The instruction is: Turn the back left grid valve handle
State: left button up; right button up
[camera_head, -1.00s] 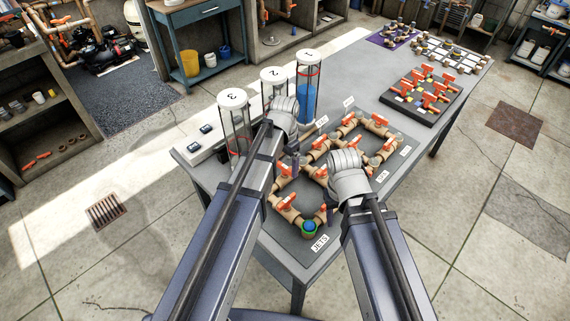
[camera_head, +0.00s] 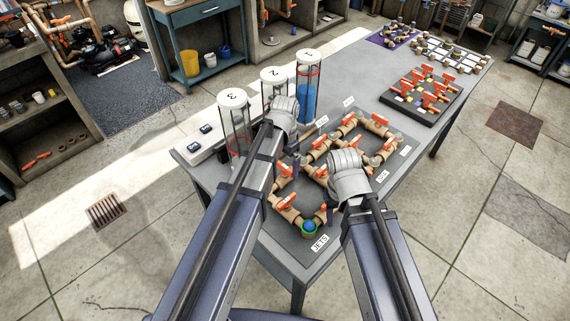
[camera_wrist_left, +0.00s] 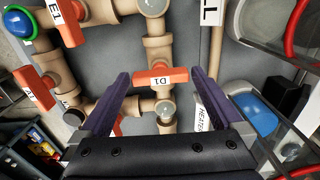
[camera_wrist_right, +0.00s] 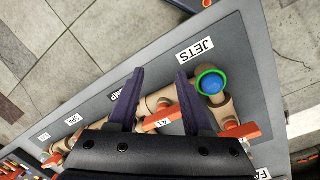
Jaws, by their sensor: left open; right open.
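A dark square board (camera_head: 391,100) carries several orange valve handles in rows, further along the table; its back left handle (camera_head: 426,69) is small in the head view, and neither gripper is near it. My left gripper (camera_head: 297,161) is over the pipe rig at the near end of the table. In the left wrist view it is open (camera_wrist_left: 158,92), with the orange handle D1 (camera_wrist_left: 160,76) between and beyond its fingers. My right gripper (camera_head: 328,212) is over the rig's near part. In the right wrist view it is open (camera_wrist_right: 157,78), with orange handle A1 (camera_wrist_right: 162,119) between its fingers.
Three numbered clear cylinders (camera_head: 308,90) stand behind the rig, close to my left arm. The JETS label (camera_head: 320,243) lies near the table's front edge. A purple mat (camera_head: 383,42) and a tray of white pieces (camera_head: 452,54) are at the far end. Floor around the table is clear.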

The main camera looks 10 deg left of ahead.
aim_at(285, 168)
pick_arm(q)
jog(key=shift+r, duration=0.15)
pick_arm(e)
jog(key=shift+r, duration=0.15)
pick_arm(q)
notch_tip(285, 168, up, 8)
jog(key=p, duration=0.7)
jog(key=shift+f+p, duration=0.2)
jog(key=shift+p, duration=0.2)
pick_arm(e)
notch_tip(285, 168, up, 8)
jog(key=shift+f, duration=0.25)
pick_arm(q)
jog(key=shift+f, duration=0.1)
jog(key=shift+s+d, duration=0.1)
jog(key=shift+s, duration=0.15)
jog(key=s+d+f+n+b, duration=0.1)
jog(key=s+d, duration=0.2)
jog(key=s, duration=0.4)
jog(key=s+d+f+n+y+b, duration=0.1)
jog(key=s+d+n, duration=0.1)
jog(key=s, duration=0.6)
jog(key=shift+s+d+f+b, duration=0.15)
jog(key=shift+d+f+b, duration=0.1)
jog(key=shift+d+b, duration=0.15)
pick_arm(e)
notch_tip(285, 168, down, 3)
jog(key=shift+r, duration=0.15)
